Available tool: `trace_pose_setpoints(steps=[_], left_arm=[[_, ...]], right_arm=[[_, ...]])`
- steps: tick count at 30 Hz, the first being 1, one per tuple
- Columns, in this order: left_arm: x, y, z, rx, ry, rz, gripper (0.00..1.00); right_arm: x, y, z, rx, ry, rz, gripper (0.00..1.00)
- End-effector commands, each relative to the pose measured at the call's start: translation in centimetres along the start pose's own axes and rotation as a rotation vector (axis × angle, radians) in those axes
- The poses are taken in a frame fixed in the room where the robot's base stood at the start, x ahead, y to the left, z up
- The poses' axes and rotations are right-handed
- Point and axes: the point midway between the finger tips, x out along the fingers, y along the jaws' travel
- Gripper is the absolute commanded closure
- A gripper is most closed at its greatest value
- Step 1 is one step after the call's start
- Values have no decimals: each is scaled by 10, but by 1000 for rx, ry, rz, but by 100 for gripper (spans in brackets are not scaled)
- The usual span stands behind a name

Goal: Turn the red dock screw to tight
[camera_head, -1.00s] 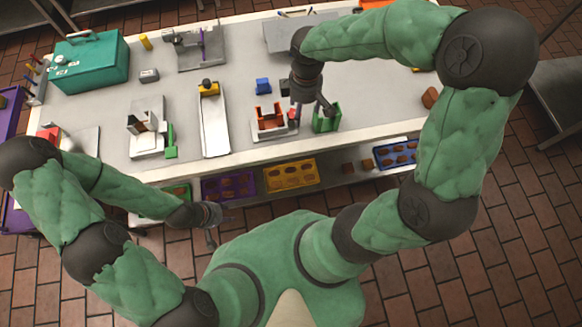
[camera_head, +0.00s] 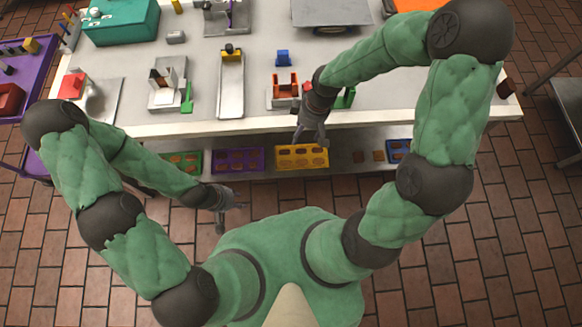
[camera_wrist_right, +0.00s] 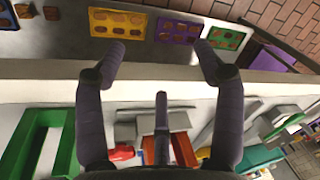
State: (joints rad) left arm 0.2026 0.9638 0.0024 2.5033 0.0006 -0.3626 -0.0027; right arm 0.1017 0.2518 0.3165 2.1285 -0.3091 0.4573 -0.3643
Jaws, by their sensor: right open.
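The red dock screw (camera_head: 307,87) is a small red knob at the right side of a grey dock (camera_head: 271,103) holding an orange-red block (camera_head: 285,84). In the right wrist view the red screw (camera_wrist_right: 122,152) shows between the fingers' bases, partly hidden by my left-hand finger. My right gripper (camera_head: 311,140) is open and empty, pointing down over the table's front edge, in front of the dock and apart from the screw. Its open fingertips also show in the wrist view (camera_wrist_right: 160,48). My left gripper (camera_head: 232,207) is open and empty, low in front of the table.
A green holder (camera_head: 346,98) stands right of the dock, partly behind my right arm. A blue block (camera_head: 282,58) is behind it. A metal tray with a yellow piece (camera_head: 231,85) is to the left. Yellow (camera_head: 302,157) and purple (camera_head: 238,159) trays sit on the lower shelf.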

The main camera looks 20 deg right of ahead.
Motion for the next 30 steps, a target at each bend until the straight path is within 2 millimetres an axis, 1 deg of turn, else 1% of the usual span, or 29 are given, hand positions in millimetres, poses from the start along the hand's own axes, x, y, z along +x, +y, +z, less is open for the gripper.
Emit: trace_pose_setpoints(steps=[1,9,18,24,30], left_arm=[[2,-1,0,0,0,0,60],[7,-2,0,0,0,0,60],[12,-4,0,0,0,0,60],[16,-6,-1,0,0,0,60],[18,-7,-1,0,0,0,60]], right_arm=[[10,-3,1,19,1,-13,31],[53,-18,4,135,29,-58,31],[99,-36,13,282,49,-100,31],[128,-46,22,384,59,-119,31],[147,-54,30,464,65,-127,31]])
